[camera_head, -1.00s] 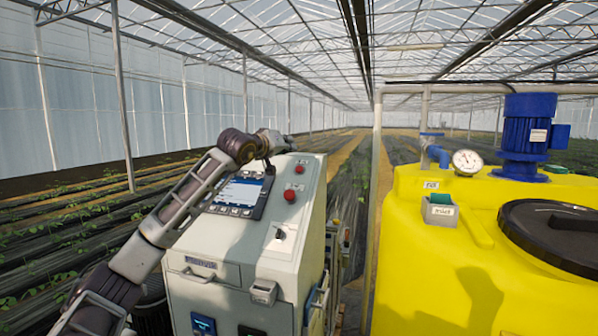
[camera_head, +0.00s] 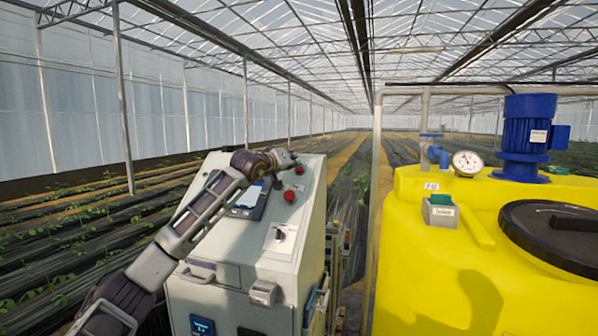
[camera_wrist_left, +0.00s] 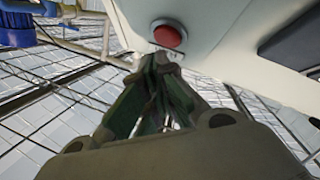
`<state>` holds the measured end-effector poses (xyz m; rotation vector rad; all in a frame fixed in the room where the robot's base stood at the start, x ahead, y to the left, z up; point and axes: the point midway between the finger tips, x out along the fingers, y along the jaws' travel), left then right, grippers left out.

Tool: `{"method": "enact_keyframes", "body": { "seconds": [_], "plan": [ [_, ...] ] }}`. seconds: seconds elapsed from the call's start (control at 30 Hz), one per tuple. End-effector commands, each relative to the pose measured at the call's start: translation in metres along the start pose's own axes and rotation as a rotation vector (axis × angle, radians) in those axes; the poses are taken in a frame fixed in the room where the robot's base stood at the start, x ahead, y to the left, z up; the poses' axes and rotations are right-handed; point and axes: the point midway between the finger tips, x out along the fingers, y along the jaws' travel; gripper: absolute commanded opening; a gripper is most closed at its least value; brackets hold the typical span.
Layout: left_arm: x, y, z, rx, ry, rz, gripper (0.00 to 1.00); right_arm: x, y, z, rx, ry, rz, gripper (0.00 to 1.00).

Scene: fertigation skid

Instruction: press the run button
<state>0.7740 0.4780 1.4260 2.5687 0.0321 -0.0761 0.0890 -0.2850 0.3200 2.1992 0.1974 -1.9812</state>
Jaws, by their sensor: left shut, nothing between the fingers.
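The light-grey control cabinet (camera_head: 235,228) has two red buttons on its sloped panel, an upper one (camera_head: 299,170) and a lower one (camera_head: 290,195). No run label is readable. My right gripper is not in view.
A yellow tank (camera_head: 415,260) stands right of the cabinet, with a blue motor (camera_head: 527,135), a gauge (camera_head: 467,163) and a grey box with a green top (camera_head: 440,212). A black knob (camera_head: 279,234) sits lower on the cabinet panel. A vertical post (camera_head: 374,200) stands between them.

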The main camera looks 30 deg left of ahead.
Motion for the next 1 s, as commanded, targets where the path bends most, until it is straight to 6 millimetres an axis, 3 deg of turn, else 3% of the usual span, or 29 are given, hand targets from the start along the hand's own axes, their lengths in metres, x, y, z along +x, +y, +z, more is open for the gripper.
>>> {"method": "enact_keyframes", "body": {
  "seconds": [1.0],
  "plan": [
    [0.0004,-0.0002,0.0004,0.000,0.000,0.000,0.00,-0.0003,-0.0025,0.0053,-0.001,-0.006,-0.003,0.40]
  ]
}}
